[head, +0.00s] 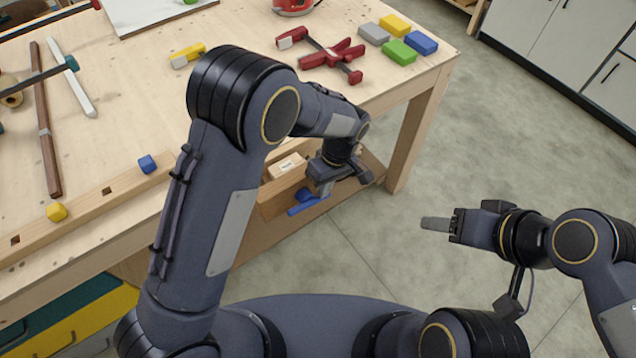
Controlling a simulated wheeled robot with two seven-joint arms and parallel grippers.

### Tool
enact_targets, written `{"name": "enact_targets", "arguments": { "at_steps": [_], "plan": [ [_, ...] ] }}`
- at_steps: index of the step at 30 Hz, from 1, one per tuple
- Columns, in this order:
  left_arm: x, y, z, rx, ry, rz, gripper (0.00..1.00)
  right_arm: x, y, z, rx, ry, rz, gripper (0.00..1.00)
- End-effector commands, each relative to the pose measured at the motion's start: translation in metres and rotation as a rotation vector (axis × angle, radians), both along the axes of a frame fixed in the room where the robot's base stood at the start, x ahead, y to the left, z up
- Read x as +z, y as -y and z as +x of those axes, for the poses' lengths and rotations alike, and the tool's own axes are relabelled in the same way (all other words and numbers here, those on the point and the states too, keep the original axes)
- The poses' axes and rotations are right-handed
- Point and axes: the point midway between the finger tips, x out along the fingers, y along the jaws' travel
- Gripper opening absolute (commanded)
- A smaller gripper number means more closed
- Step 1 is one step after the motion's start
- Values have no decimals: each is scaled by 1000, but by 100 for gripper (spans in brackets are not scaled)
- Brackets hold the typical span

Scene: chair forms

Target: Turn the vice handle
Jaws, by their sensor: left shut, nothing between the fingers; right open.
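The vice is a wooden block jaw (272,200) at the workbench's front edge, partly hidden by my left arm. A blue handle (303,207) shows low on its front. My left gripper (325,190) points down right beside the blue handle, with its fingers closed and nothing seen between them. I cannot tell whether the fingers touch the handle. My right gripper (428,223) is open and empty, out over the floor to the right, pointing left.
Small blue (147,164) and yellow (56,212) pieces sit near the front edge. The floor (480,150) at right is clear.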

Motion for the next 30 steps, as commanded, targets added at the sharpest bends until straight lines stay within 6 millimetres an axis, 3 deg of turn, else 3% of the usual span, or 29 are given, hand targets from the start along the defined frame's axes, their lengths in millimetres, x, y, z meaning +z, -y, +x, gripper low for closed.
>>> {"name": "enact_targets", "arguments": {
  "at_steps": [12,30],
  "plan": [
    [-20,6,3,0,-33,40,0,-18,0,0,0,0,0,57],
    [-24,7,5,1,-32,40,0,-25,0,0,0,0,0,57]
  ]
}}
